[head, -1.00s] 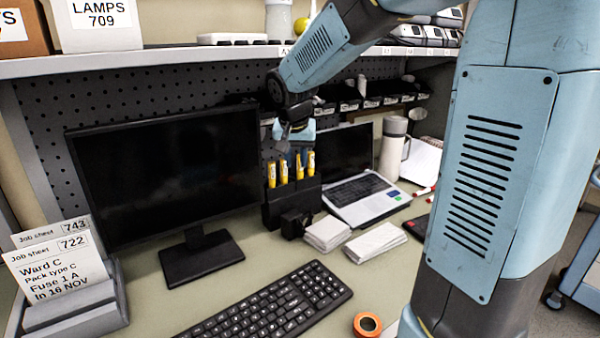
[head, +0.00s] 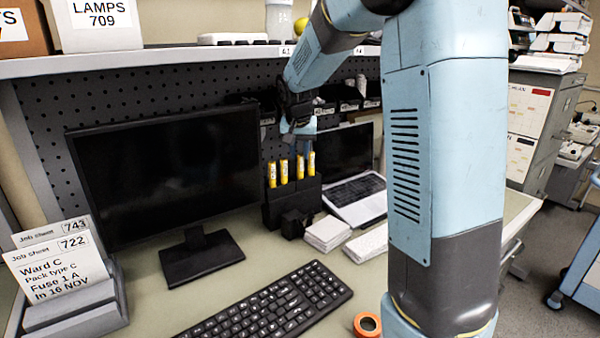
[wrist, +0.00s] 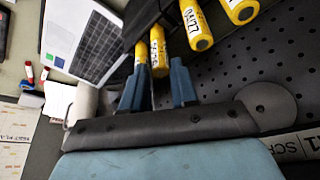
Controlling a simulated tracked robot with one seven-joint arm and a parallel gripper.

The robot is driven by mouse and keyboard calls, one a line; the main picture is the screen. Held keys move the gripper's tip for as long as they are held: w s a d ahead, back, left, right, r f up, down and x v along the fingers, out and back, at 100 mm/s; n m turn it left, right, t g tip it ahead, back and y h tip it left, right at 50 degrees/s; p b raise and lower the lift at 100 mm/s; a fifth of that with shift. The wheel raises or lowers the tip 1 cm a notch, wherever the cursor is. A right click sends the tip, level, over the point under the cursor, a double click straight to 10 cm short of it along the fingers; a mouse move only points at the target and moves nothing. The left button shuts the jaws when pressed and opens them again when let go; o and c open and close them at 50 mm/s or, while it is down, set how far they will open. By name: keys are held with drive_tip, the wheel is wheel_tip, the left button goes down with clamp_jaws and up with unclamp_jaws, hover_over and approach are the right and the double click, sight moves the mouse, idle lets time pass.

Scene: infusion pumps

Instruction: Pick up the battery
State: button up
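Several yellow cylindrical batteries stand upright in a black holder (head: 292,206) in the head view. The leftmost is one battery (head: 272,174), and the rightmost is another battery (head: 311,163). My gripper (head: 299,138) is above the right-hand batteries, and its fingers are hard to make out there. In the wrist view my gripper (wrist: 158,76) has two blue fingers spread apart. The end of one labelled battery (wrist: 158,55) shows between or just beyond the fingertips, with another battery (wrist: 141,53) by the left finger. Contact cannot be told.
A monitor (head: 165,160) stands left of the holder, and a laptop (head: 352,192) is to its right. A pegboard is behind and a shelf (head: 180,58) is above.

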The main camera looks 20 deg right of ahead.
sight(300, 156)
drive_tip(key=x, duration=0.3)
clamp_jaws()
idle(0.3)
